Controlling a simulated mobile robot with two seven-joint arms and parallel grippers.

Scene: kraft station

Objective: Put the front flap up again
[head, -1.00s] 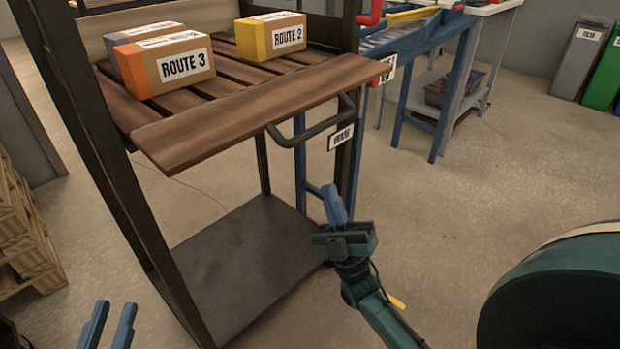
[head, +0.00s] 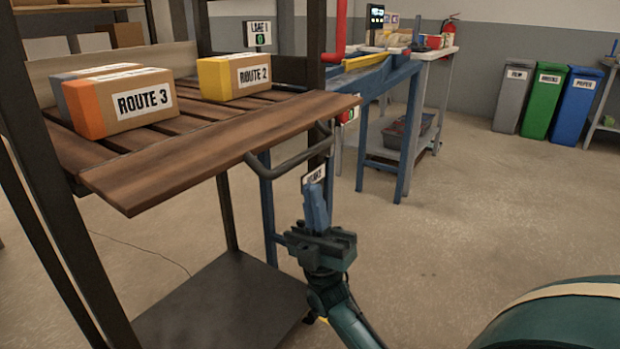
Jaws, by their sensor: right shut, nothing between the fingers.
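The front flap (head: 220,150) is a brown wooden board along the front of the cart's slatted shelf. It lies lowered, sticking out toward me about level with the shelf. My right gripper (head: 317,203) is shut and empty. It points up, in front of the cart's right post and below the flap's right end and the dark handle (head: 290,160). In this view its fingertips overlap the small white label on the post; I cannot tell whether they touch anything. My left gripper is out of view.
An orange-ended ROUTE 3 box (head: 130,102) and a yellow-ended ROUTE 2 box (head: 236,76) stand on the shelf behind the flap. The cart has a grey lower deck (head: 220,305). A blue-framed table (head: 385,85) stands behind right. The floor at right is open before several bins (head: 543,100).

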